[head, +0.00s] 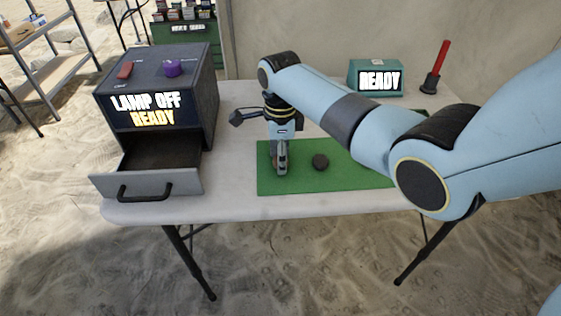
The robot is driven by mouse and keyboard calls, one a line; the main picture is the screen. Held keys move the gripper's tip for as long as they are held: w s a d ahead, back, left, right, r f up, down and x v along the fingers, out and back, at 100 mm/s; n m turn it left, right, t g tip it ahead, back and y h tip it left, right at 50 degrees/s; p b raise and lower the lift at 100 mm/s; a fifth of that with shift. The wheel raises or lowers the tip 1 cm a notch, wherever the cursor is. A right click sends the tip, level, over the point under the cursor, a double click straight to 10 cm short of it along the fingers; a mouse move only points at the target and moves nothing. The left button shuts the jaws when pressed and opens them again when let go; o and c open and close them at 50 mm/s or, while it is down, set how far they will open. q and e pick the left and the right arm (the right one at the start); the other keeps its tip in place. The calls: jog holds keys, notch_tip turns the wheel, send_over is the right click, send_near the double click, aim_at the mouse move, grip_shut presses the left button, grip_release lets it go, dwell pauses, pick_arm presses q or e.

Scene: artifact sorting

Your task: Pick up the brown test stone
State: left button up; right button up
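A small, dark brown, round stone (320,161) lies on the green mat (345,181) on the table. My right gripper (281,169) points down over the left part of the mat, to the left of the stone and apart from it. I see the gripper nearly edge-on, so its finger gap and anything between the fingers are hidden. My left gripper is out of view.
A dark box (160,85) reading "LAMP OFF READY" stands at the left, its empty drawer (150,184) pulled open. A teal box (375,77) reading "READY" and a red-handled tool (440,62) stand at the back right. My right arm covers the mat's right part.

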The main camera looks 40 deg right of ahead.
jog(key=shift+c, duration=1.3)
